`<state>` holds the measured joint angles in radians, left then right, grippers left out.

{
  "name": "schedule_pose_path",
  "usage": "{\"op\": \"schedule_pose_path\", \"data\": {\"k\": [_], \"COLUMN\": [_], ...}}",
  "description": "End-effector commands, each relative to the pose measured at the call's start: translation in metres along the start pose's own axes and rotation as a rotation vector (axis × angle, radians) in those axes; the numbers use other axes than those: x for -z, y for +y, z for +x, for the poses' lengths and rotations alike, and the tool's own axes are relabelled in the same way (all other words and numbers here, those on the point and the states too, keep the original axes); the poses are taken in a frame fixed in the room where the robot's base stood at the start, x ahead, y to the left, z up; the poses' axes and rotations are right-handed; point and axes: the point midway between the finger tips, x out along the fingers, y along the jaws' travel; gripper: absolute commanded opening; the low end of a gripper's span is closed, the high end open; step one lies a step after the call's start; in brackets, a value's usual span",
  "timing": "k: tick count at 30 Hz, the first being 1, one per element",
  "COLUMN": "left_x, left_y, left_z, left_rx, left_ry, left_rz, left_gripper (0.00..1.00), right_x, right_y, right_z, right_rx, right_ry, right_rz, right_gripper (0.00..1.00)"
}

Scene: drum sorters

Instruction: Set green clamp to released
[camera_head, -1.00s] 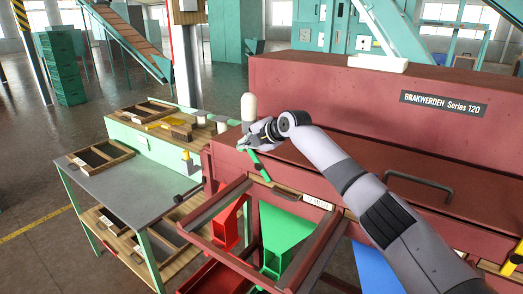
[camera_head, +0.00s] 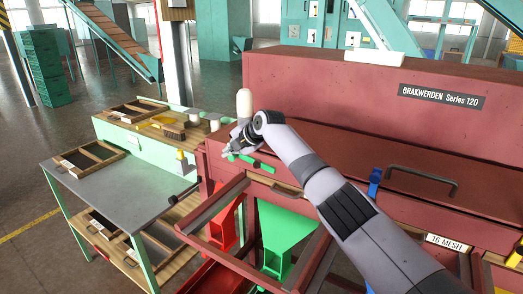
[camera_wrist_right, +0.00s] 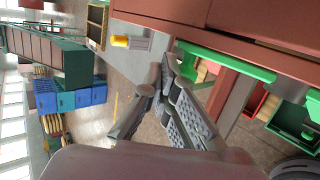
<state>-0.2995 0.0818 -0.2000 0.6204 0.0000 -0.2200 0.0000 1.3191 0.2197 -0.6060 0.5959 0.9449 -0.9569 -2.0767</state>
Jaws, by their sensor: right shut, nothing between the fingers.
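The green clamp (camera_head: 250,161) is a green lever on the front of the red machine, above the green chute. It lies nearly level, slanting slightly down to the right. My right gripper (camera_head: 230,149) is at the clamp's left end, shut and empty. Whether it touches the clamp is hard to tell. In the right wrist view the green clamp (camera_wrist_right: 225,62) is a long bar running beside and past the gripper's fingers (camera_wrist_right: 158,80), with nothing between them. My left gripper is out of view.
A blue clamp (camera_head: 374,182) stands upright further right on the machine (camera_head: 350,90). A green chute (camera_head: 286,232) and a red chute (camera_head: 222,222) sit below, within a red frame. A grey bench (camera_head: 110,190) with trays stands left.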

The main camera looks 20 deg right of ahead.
Motion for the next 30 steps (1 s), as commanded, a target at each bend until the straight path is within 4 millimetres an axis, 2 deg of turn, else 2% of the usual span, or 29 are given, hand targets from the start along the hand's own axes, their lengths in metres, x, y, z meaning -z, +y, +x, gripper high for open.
{"op": "schedule_pose_path", "data": {"k": [23, 26, 30], "left_x": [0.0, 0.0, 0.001], "left_y": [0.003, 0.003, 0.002], "left_z": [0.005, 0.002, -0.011], "left_rx": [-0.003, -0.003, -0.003], "left_ry": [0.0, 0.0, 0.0], "left_rz": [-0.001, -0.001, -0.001], "left_gripper": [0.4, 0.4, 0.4], "right_x": [0.001, 0.002, 0.009], "right_y": [-0.005, -0.001, 0.013], "right_z": [0.005, 0.003, -0.004], "right_rx": [0.002, 0.001, 0.0], "right_ry": [0.0, 0.0, 0.0], "right_rz": [0.001, 0.0, -0.001], "right_gripper": [0.0, 0.0, 0.0]}}
